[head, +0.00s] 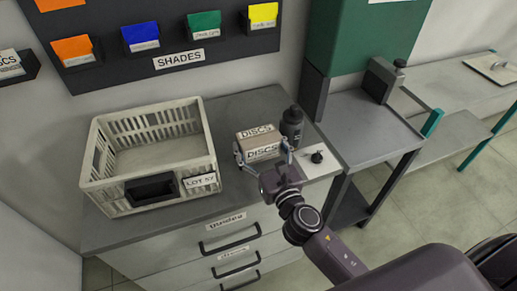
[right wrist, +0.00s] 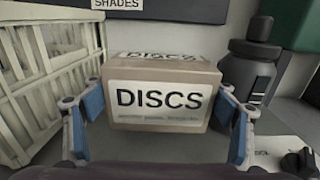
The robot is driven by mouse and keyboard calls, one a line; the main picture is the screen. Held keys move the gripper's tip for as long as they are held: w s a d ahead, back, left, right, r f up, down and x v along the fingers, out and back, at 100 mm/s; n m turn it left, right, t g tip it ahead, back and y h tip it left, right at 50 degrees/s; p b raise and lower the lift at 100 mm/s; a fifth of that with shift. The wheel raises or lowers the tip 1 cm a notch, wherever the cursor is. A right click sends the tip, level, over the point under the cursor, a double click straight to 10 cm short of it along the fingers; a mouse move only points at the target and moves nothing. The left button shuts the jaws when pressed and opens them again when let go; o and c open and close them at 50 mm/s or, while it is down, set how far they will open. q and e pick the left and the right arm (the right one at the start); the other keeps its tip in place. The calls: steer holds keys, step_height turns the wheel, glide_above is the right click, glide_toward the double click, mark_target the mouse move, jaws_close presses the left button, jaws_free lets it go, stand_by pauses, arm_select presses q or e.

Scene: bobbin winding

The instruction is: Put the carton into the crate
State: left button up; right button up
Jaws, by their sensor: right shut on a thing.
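The carton (head: 258,141) is a small brown box labelled DISCS. It is on or just above the grey cabinet top, right of the crate; I cannot tell whether it touches the surface. My right gripper (head: 264,158) is shut on it, with one blue-padded finger at each side. In the right wrist view the carton (right wrist: 158,98) is upright between the fingers, label facing me. The crate (head: 201,185) is cream, slatted and open-topped, labelled LOT 57, at the left of the cabinet top. It looks empty. My left gripper is not in view.
A dark bottle (head: 292,126) stands close behind and right of the carton. A white plate with a black knob (head: 317,157) lies right of the gripper. The shades board (head: 180,59) hangs on the wall behind. A narrow bare strip of cabinet top (head: 226,130) separates crate and carton.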

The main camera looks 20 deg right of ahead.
steer(key=shift+f, duration=0.5)
steer(key=shift+f+b, duration=0.55)
steer(key=o, duration=0.9)
steer(key=shift+s+f, duration=0.1)
steer(key=shift+o, duration=0.4)
